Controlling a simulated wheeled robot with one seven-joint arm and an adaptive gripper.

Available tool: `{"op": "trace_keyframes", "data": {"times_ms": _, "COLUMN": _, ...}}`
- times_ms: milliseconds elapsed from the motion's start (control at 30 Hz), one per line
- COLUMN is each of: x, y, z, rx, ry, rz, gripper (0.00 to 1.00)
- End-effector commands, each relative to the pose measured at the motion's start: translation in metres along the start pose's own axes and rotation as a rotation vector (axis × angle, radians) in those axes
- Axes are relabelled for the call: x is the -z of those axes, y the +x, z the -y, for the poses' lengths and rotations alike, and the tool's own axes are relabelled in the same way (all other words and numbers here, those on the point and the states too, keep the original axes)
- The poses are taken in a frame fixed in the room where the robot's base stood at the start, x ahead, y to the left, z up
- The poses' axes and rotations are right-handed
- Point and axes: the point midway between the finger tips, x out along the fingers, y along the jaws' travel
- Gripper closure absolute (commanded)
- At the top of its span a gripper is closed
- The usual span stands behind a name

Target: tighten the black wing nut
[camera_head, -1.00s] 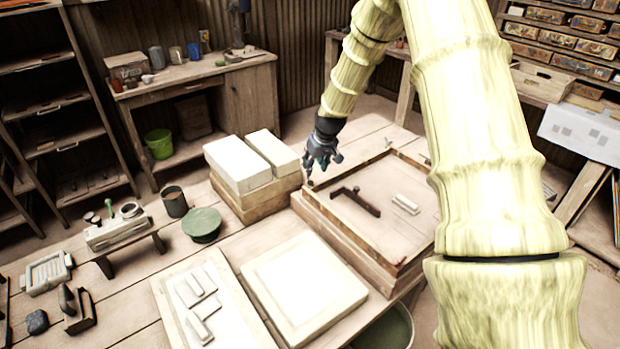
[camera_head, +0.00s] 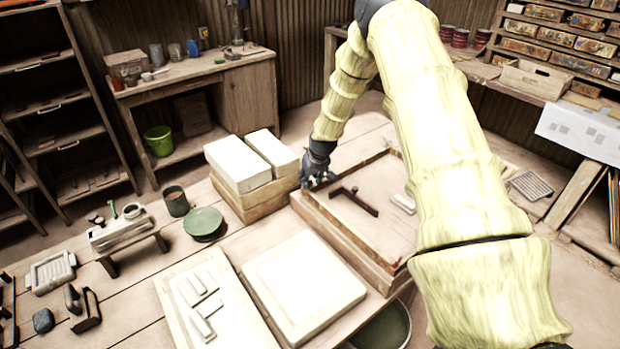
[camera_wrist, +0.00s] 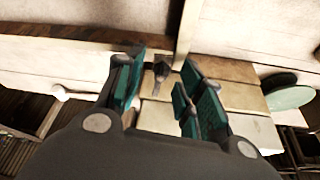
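A small black wing nut (camera_wrist: 161,69) shows in the wrist view, between the fingers of my gripper (camera_wrist: 163,84) and near their tips. The teal-padded fingers stand apart on either side of it, and I see a clear gap on both sides. In the head view my gripper (camera_head: 318,181) is low at the near left corner of the wooden frame (camera_head: 345,238), and it hides the wing nut there. A dark angled bar (camera_head: 353,200) lies inside the frame.
White blocks (camera_head: 238,163) on a wooden base stand close left of my gripper. A white slab (camera_head: 305,283) and a board with pale strips (camera_head: 232,318) lie in front. A green round lid (camera_head: 203,223) and a dark cup (camera_head: 175,201) are farther left.

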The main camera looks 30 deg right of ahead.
Motion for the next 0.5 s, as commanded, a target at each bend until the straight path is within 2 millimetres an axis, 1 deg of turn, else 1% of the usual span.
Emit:
{"op": "trace_keyframes", "data": {"times_ms": 367, "x": -0.0005, "y": 0.0034, "z": 0.0003, "rx": 0.000, "ry": 0.000, "rz": 0.001, "gripper": 0.62}}
{"op": "trace_keyframes", "data": {"times_ms": 467, "x": -0.0005, "y": 0.0033, "z": 0.0003, "rx": 0.000, "ry": -0.001, "rz": 0.001, "gripper": 0.79}}
{"op": "trace_keyframes", "data": {"times_ms": 500, "x": -0.0004, "y": 0.0032, "z": 0.0003, "rx": 0.000, "ry": 0.000, "rz": 0.001, "gripper": 0.86}}
